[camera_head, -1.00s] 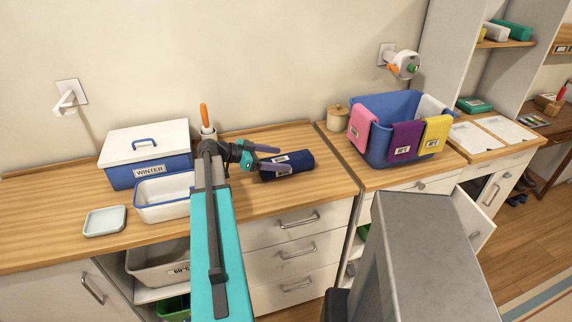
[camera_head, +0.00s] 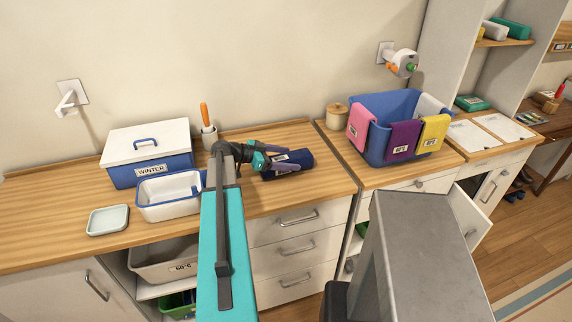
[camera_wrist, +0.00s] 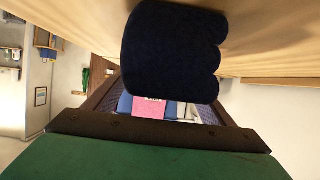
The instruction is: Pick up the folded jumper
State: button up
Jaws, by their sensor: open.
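The folded jumper (camera_head: 304,157) is a dark navy roll lying on the wooden counter, with a small label on its front. In the wrist view the jumper (camera_wrist: 172,52) fills the top middle, its rounded folded end facing the camera. My gripper (camera_head: 288,161) is open at the jumper, with one finger along its far side and the other along its near side. I cannot tell whether either finger touches it. Part of the jumper is hidden behind the fingers.
A blue basket (camera_head: 374,150) with pink, purple and yellow cloths stands to the right. To the left are a white-lidded WINTER box (camera_head: 121,175), an open white tub (camera_head: 160,213), a small pale tray (camera_head: 108,219) and a cup with an orange handle (camera_head: 209,138).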

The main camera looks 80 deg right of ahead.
aim_at(287, 157)
jog(key=c, duration=1.4)
jog(key=shift+r, duration=0.15)
jog(key=shift+r+b, duration=0.95)
jog(key=shift+r, duration=0.35)
jog(key=shift+s+a+r, duration=0.1)
jog(key=shift+s+r, duration=0.05)
jog(key=shift+r, duration=0.15)
jog(key=s+a+r+b, duration=0.1)
jog(key=s+a+b, duration=0.4)
jog(key=s+a, duration=0.4)
jog(key=shift+s+a+r, duration=0.25)
jog(key=shift+s+r, duration=0.05)
jog(key=shift+s, duration=1.4)
